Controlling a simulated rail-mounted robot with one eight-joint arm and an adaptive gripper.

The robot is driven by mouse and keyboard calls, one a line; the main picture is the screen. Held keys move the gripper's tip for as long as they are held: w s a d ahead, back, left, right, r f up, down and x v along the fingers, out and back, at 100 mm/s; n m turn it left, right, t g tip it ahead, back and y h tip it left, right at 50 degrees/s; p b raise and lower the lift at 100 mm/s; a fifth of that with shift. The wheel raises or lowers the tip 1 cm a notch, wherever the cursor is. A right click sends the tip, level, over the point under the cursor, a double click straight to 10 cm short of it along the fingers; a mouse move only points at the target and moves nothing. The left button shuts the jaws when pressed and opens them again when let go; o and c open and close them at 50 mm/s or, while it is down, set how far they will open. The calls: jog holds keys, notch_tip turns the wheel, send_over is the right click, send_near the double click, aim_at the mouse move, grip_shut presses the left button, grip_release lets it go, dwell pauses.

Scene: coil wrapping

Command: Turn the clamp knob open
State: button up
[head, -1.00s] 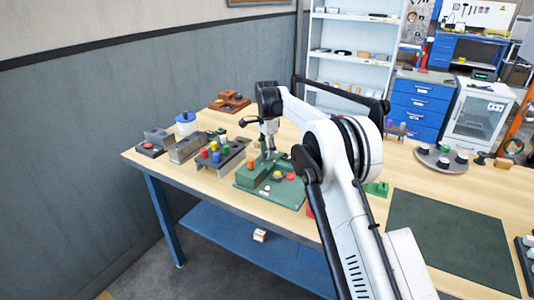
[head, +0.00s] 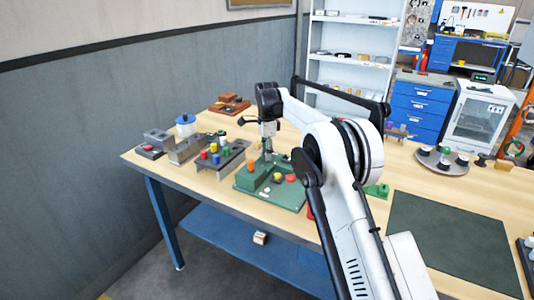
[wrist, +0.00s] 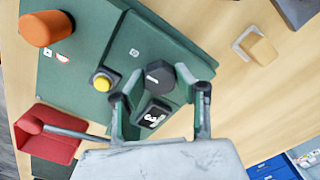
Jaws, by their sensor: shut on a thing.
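The green winding machine (head: 284,197) sits on the wooden table in the head view. Its green top (wrist: 84,45) fills the upper left of the wrist view. The clamp knob appears to be the dark, many-sided knob (wrist: 158,76) near the machine's edge. My gripper (wrist: 160,77) has its two fingertips on opposite sides of this knob and is shut on it. In the head view my gripper (head: 267,149) points down over the back of the machine, and the knob is too small to make out.
A yellow button (wrist: 102,81), an orange knob (wrist: 45,28) and a red part with a rod (wrist: 45,133) stand near the grip. A small display lies between my fingers. A grey rack with coloured spools (head: 225,155) stands left of the machine. A dark mat (head: 445,240) lies clear at right.

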jog(key=o, duration=1.1)
jog(key=shift+o, duration=0.2)
jog(key=shift+r, duration=0.15)
notch_tip(320, 180, up, 12)
